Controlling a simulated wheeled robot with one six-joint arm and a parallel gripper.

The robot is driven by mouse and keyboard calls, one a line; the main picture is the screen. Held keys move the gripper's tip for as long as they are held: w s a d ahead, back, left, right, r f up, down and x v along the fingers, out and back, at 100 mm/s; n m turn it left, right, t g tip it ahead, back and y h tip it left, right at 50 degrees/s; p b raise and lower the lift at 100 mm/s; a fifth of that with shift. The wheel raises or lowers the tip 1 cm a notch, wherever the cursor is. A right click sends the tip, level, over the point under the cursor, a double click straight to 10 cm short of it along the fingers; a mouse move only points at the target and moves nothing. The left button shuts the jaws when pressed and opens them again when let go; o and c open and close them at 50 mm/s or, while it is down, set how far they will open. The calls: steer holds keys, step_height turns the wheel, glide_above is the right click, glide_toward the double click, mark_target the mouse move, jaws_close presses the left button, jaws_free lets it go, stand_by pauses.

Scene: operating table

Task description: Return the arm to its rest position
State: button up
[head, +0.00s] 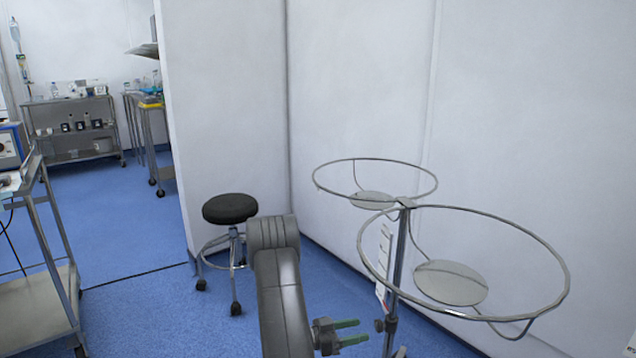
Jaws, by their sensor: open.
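My gripper (357,331) shows at the bottom of the head view, just right of my grey arm. Its two green fingers point right and stand apart with nothing between them, so it is open and empty. My arm (281,290) rises from the bottom edge and bends over at its top. The lower part of the arm is cut off by the picture's edge.
A double ring stand (398,265) is close right of my gripper. A black-seated stool (230,209) is behind and left of my arm. A steel cart (40,290) is at the left. White walls (360,90) stand behind; blue floor (140,315) is clear between cart and stool.

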mark_target(376, 326)
steer(key=p+v, duration=0.2)
steer(key=v, duration=0.6)
steer(key=b+x, duration=0.4)
steer(key=x, duration=0.9)
steer(key=shift+d, duration=0.4)
steer(key=shift+a+n, duration=0.15)
steer(key=shift+n, duration=0.75)
steer(key=shift+w+n, duration=0.1)
steer(key=shift+n, duration=1)
steer(key=n, duration=1)
steer(key=shift+n, duration=2.3)
